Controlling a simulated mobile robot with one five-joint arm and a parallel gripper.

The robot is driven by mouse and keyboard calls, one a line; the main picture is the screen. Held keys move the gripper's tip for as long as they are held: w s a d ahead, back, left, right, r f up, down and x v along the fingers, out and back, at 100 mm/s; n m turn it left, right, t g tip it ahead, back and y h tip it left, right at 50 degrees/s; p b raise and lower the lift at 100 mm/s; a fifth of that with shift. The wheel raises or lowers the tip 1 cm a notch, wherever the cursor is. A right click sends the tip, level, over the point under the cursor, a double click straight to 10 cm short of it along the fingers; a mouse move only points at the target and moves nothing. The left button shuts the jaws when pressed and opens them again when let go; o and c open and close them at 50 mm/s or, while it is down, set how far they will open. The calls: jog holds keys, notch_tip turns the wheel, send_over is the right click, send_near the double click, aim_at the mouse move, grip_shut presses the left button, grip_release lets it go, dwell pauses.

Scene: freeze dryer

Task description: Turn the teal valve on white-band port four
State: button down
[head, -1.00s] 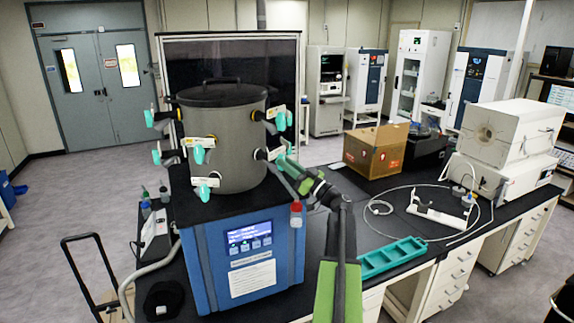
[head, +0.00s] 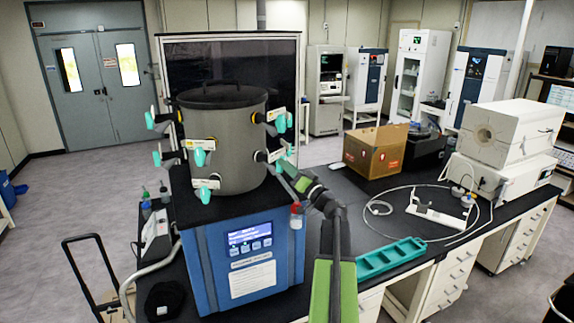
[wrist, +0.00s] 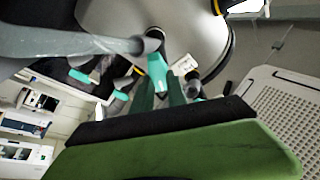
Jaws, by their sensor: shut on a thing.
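A grey drum chamber (head: 228,150) with a black lid stands on the blue freeze dryer (head: 243,265). Teal valves with white label tags sit around its side. My green and black gripper (head: 284,164) is at the lower right port, shut on the teal valve (head: 287,148) there. My jaws cover most of that valve, and its band colour is hard to make out. Another teal valve (head: 281,123) sits above it. Two valves show on the front and two on the left. In the wrist view my fingers (wrist: 162,92) reach toward the chamber wall (wrist: 195,35), beside a white tag (wrist: 184,65).
A teal tray (head: 391,258), a cardboard box (head: 375,150) and a white stand with looped tubing (head: 437,214) are on the black bench to the right. A dark panel stands behind the chamber.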

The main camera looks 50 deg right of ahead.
jog(key=m+p, duration=0.1)
jog(key=m, duration=0.1)
jog(key=m+g+h, duration=0.1)
jog(key=m, duration=0.1)
jog(key=shift+r+h+p, duration=0.2)
jog(key=shift+h+p, duration=0.1)
jog(key=shift+p, duration=0.05)
jog(key=shift+f+m+g+h+p, duration=0.1)
jog(key=shift+m+g+h+p, duration=0.5)
jog(key=shift+m, duration=1.1)
jog(key=shift+f, duration=0.1)
jog(key=c, duration=1.3)
grip_release()
